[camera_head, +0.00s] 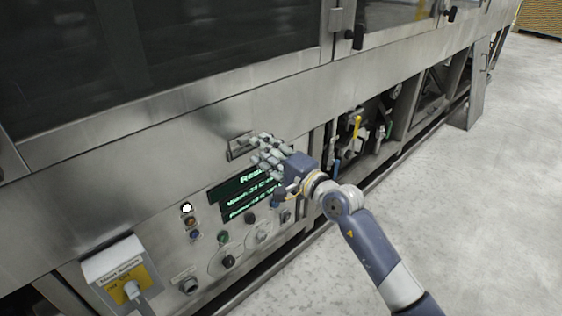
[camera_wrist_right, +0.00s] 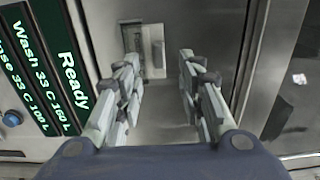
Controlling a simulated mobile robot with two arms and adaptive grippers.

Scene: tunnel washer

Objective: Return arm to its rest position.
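My right gripper (camera_head: 268,155) is stretched out to the steel washer's control panel, above and in front of the green-lit display (camera_head: 238,198). In the right wrist view its two jointed fingers (camera_wrist_right: 158,95) stand apart with nothing between them. Beyond the fingers is a recessed handle or latch (camera_wrist_right: 150,48) in the steel panel; it also shows in the head view (camera_head: 240,147), partly behind the fingers. The fingers look apart from the latch, though the exact gap is hard to tell. My left gripper shows in neither view.
The panel carries several knobs and buttons (camera_head: 228,261) below the display. A grey and yellow switch box (camera_head: 120,275) juts out at lower left. Open machinery with a yellow lever (camera_head: 356,126) lies to the right. The concrete floor (camera_head: 470,220) at right is clear.

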